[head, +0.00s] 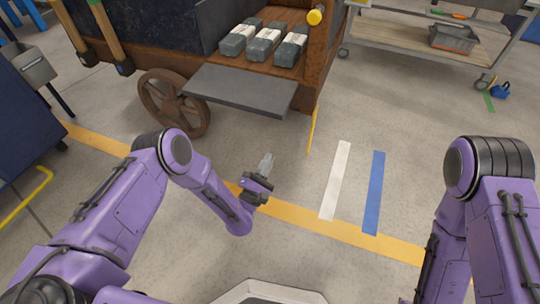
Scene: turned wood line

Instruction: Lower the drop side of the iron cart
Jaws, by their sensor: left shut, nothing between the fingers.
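The iron cart (308,78) stands at the top centre, rust-brown with spoked wheels. Its dark grey drop side (240,90) is folded out from the opening toward me, about level or sloping slightly; the exact angle is hard to tell. Behind it, three grey blocks with pale tops, one of them in the middle (263,45), sit on the wooden bed. My left gripper (266,160) is shut and empty, in front of the drop side and apart from it. My right arm is at the right, its gripper out of view.
A spoked wheel (174,102) sits left of the drop side. A yellow-ended bar (315,17) sticks out at the cart's right corner. A shelf trolley (400,38) with a grey crate (453,40) stands at the top right. Floor with white (336,180) and blue (374,192) strips is clear.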

